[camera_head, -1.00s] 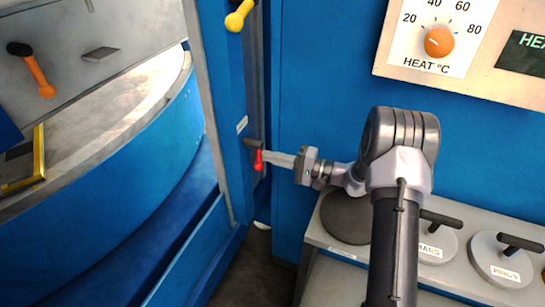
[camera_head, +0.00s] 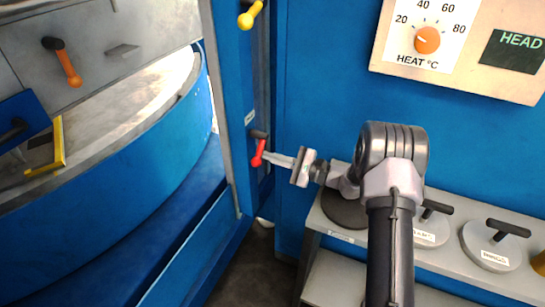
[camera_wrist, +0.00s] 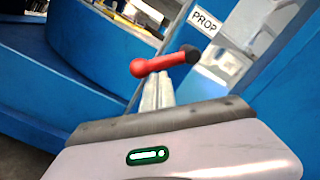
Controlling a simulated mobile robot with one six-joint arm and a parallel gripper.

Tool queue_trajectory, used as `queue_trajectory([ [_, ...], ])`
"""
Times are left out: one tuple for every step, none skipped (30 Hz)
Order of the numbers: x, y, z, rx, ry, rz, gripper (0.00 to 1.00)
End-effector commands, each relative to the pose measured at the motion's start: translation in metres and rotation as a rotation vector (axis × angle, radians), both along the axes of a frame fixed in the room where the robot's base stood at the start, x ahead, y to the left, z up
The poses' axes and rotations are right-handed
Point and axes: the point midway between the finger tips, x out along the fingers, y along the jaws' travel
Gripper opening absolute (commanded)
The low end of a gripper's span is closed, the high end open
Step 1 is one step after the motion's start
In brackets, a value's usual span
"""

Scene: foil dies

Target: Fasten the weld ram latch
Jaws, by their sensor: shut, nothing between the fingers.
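A red handle (camera_head: 259,151) with a dark pivot is on the blue column, in the middle of the head view. It also shows in the wrist view (camera_wrist: 157,65), beside a label reading PROP. My gripper (camera_head: 268,157) is shut and empty, its fingertips right at the red handle. In the wrist view the fingertips (camera_wrist: 157,80) end just below the handle; I cannot tell whether they touch it. A yellow handle (camera_head: 250,15) is higher on the same column, cut by the top edge. An orange handle (camera_head: 68,66) is on the grey panel at left. No readable label names the weld ram latch.
A grey shelf (camera_head: 333,236) at lower right holds several round dies with dark handles, such as one die (camera_head: 490,248). A heat dial (camera_head: 427,40) is on the wall panel above. A curved blue drum (camera_head: 130,165) fills the left. Floor shows between column and shelf.

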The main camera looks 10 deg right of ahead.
Motion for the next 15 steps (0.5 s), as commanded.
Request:
queue_trajectory([
  [-0.001, 0.001, 0.004, 0.024, 0.031, 0.001, 0.00],
  [-0.002, 0.002, 0.004, 0.039, 0.053, 0.001, 0.00],
  [-0.003, 0.003, 0.005, 0.059, 0.081, 0.001, 0.00],
  [-0.004, 0.003, 0.006, 0.075, 0.101, 0.000, 0.00],
  [-0.005, 0.004, 0.007, 0.089, 0.120, 0.000, 0.00],
  [-0.006, 0.005, 0.008, 0.107, 0.145, 0.000, 0.00],
  [-0.007, 0.005, 0.008, 0.120, 0.163, 0.000, 0.00],
  [-0.008, 0.006, 0.009, 0.134, 0.181, 0.000, 0.00],
  [-0.008, 0.006, 0.009, 0.149, 0.203, 0.000, 0.00],
  [-0.009, 0.007, 0.010, 0.160, 0.219, 0.000, 0.00],
  [-0.010, 0.007, 0.010, 0.171, 0.233, 0.000, 0.00],
  [-0.010, 0.008, 0.011, 0.185, 0.252, 0.000, 0.00],
  [-0.011, 0.008, 0.011, 0.194, 0.265, 0.000, 0.00],
  [-0.011, 0.008, 0.012, 0.199, 0.272, 0.000, 0.00],
  [-0.012, 0.009, 0.012, 0.197, 0.270, 0.000, 0.00],
])
